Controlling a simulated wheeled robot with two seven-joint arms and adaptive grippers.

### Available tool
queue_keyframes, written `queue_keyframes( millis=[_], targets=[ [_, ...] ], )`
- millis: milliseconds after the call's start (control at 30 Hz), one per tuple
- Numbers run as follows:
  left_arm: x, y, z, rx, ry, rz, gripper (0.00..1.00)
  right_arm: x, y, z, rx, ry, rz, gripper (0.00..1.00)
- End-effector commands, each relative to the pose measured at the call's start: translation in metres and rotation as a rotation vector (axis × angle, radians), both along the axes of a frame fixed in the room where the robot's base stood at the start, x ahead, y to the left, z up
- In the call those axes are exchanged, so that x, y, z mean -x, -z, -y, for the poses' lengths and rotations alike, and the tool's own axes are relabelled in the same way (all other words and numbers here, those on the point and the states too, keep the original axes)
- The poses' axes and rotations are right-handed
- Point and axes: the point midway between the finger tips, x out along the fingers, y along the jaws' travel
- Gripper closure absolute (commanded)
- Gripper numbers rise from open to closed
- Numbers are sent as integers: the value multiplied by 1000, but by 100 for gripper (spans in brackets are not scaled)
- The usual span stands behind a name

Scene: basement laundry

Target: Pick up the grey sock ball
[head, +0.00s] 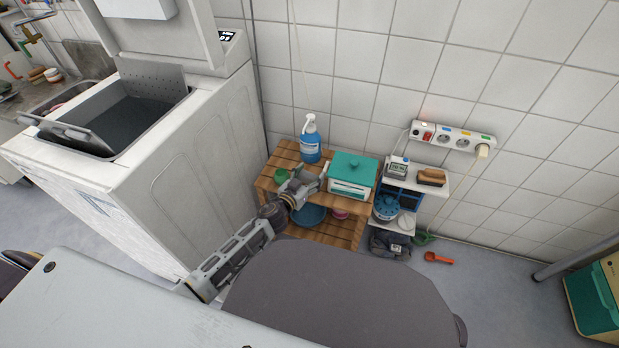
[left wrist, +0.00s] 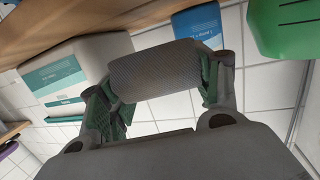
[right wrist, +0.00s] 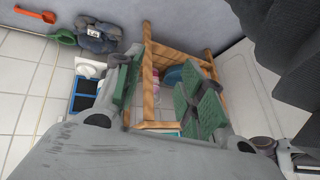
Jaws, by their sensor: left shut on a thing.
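The grey sock ball (left wrist: 160,74) sits between the fingers of my left gripper (left wrist: 163,92) in the left wrist view, pressed from both sides. The sock ball is hard to make out there. In the right wrist view my right gripper (right wrist: 160,98) has its fingers apart with nothing between them. My right gripper does not show in the head view.
On the shelf stand a blue spray bottle (head: 310,145), a green item (head: 281,176) and a white box with a teal lid (head: 352,172). A brush (head: 431,177) lies on a white stand to the right. A red scoop (head: 438,258) is on the floor. The white washer (head: 190,185) stands left.

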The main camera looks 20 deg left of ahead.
Motion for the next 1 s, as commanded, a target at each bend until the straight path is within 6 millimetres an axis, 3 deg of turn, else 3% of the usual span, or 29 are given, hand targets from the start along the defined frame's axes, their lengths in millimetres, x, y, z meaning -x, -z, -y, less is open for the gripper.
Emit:
queue_keyframes(
  millis=[33,700,1000],
  targets=[
    [0,-10,0,-1,0,2,60,-1,-11,1,10,-5,-6,60],
    [-1,-91,0,-2,1,1,60,12,-105,28,160,-40,-147,60],
    [-1,-126,0,-2,1,1,60,14,-98,35,192,-37,-198,60]
  ],
)
